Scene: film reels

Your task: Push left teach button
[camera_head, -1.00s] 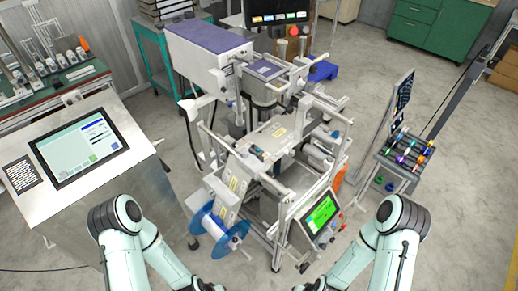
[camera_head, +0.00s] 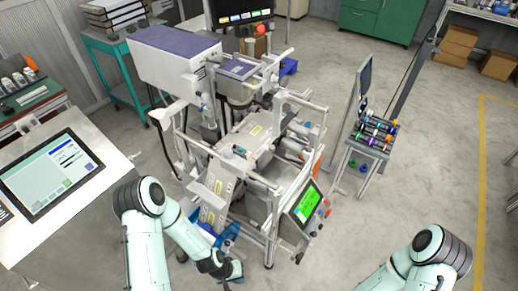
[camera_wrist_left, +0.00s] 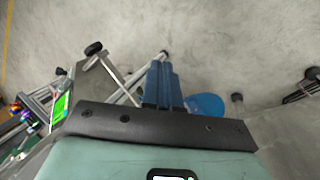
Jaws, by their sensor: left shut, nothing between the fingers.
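The film machine (camera_head: 250,130) stands in the middle of the head view. Its tilted control panel has a green screen (camera_head: 306,203) with small red buttons (camera_head: 326,206) along its right side. I cannot tell which small part is the left teach button. My left gripper (camera_head: 235,270) is low in front of the machine, left of the panel and apart from it. In the left wrist view, its blue fingers (camera_wrist_left: 162,70) are shut and empty. The green screen (camera_wrist_left: 60,107) shows at the left there. My right arm is at the lower right; its gripper is out of frame.
A blue reel (camera_head: 228,233) is partly hidden behind my left arm; it also shows in the wrist view (camera_wrist_left: 205,105). A touchscreen console (camera_head: 52,172) stands at the left, a small rack of coloured spools (camera_head: 372,137) at the right.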

